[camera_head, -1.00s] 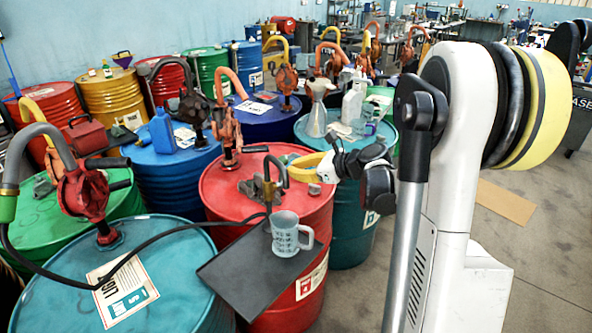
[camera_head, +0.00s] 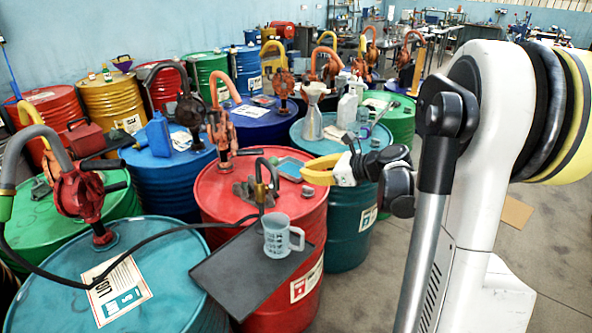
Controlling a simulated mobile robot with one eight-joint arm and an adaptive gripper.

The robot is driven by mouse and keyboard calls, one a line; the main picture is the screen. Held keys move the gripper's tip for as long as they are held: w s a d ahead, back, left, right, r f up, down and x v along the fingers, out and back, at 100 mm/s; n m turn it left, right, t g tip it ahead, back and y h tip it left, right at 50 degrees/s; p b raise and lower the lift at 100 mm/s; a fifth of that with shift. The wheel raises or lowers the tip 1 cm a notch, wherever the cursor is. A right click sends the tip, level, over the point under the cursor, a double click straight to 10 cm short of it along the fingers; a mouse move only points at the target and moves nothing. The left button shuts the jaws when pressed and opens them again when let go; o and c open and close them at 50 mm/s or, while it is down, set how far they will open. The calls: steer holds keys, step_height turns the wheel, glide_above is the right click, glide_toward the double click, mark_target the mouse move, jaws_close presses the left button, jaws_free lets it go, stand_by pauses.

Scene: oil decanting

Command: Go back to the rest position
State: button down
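My gripper (camera_head: 312,172) shows as a yellow end on a white and black wrist. It hangs above the right edge of the red drum (camera_head: 222,190), with the teal drum behind it, and points left. Its fingers overlap in this view, so I cannot tell whether they are apart. I see nothing hanging from it. A translucent measuring jug (camera_head: 280,238) stands upright on a dark flat tray (camera_head: 232,275), apart from my gripper. A dark hose with a hooked spout (camera_head: 263,180) ends just above and left of the jug.
Several drums with hand pumps crowd the left and middle. A teal drum (camera_head: 165,255) with a red pump (camera_head: 78,192) is nearest. A metal funnel can (camera_head: 312,120) and a white bottle (camera_head: 347,110) stand on the teal drum behind. Grey floor (camera_head: 545,255) is open at right.

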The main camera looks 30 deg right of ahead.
steer(key=v, duration=0.5)
steer(key=s+a+f+n+g+h+b, duration=0.1)
steer(key=s+a+n+g, duration=0.15)
steer(key=a+n, duration=0.3)
steer(key=s+a+f+n+g+b, duration=0.1)
steer(key=s+a+n, duration=0.25)
steer(key=a, duration=0.25)
steer(key=s+a+f+n+g+h+b, duration=0.1)
steer(key=s+a+f+n, duration=0.1)
steer(key=a+n, duration=0.35)
steer(key=s+a+f+n+h+b, duration=0.2)
steer(key=s+a+n, duration=0.3)
steer(key=s+n, duration=0.6)
steer(key=shift+s+a+f+n+h, duration=0.35)
steer(key=shift+f+n+h, duration=0.5)
steer(key=shift+n, duration=0.7)
steer(key=shift+w, duration=0.1)
